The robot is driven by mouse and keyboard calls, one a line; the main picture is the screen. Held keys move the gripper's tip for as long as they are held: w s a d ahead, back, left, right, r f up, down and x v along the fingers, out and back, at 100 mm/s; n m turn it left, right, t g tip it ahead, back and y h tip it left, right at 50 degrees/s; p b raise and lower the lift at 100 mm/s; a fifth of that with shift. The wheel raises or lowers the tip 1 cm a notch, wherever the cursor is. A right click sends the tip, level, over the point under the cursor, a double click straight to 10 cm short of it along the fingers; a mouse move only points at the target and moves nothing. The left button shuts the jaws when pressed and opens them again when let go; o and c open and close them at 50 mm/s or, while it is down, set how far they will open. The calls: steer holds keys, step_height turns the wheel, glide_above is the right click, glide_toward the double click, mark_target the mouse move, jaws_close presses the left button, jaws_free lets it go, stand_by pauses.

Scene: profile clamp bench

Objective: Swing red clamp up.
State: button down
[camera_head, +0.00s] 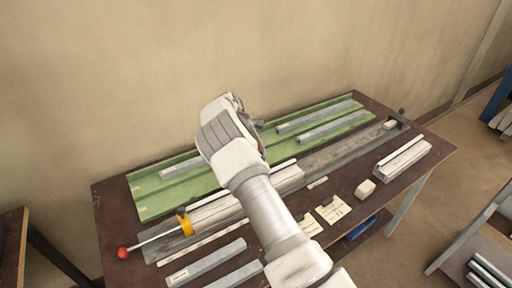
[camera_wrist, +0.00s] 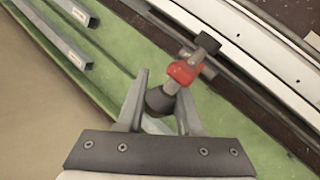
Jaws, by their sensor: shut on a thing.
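The red clamp (camera_wrist: 183,72) shows in the wrist view, with a red collar, a grey rod and a black block-shaped tip (camera_wrist: 207,43). My gripper (camera_wrist: 163,88) has one finger on each side of the clamp's dark round grip end (camera_wrist: 158,100) and is shut on it. The clamp lies beside a dark rail and over the green bed. In the head view my arm and wrist hide my fingers and most of this clamp. A yellow clamp (camera_head: 186,224) with a long rod and a red ball knob (camera_head: 123,253) stands at the bench's left end.
The brown bench (camera_head: 112,212) carries a green tray (camera_head: 150,207) with grey profiles at the back. A long grey rail runs across the middle. Loose profiles (camera_head: 206,262), paper notes (camera_head: 332,208) and a pale block (camera_head: 365,189) lie in front. A wall stands behind.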

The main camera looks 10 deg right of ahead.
steer(key=shift+w+a+f+g+h+b, duration=0.1)
steer(key=shift+w+f+g+h+b, duration=0.35)
steer(key=shift+g+b, duration=0.6)
stand_by(0.4)
steer(key=c, duration=0.6)
jaws_free()
steer(key=shift+f+t, duration=0.1)
steer(key=shift+t, duration=0.15)
steer(key=shift+o, duration=0.2)
steer(key=p+v, duration=0.5)
steer(key=v, duration=0.2)
steer(key=shift+r, duration=0.35)
steer(key=shift+a, duration=0.15)
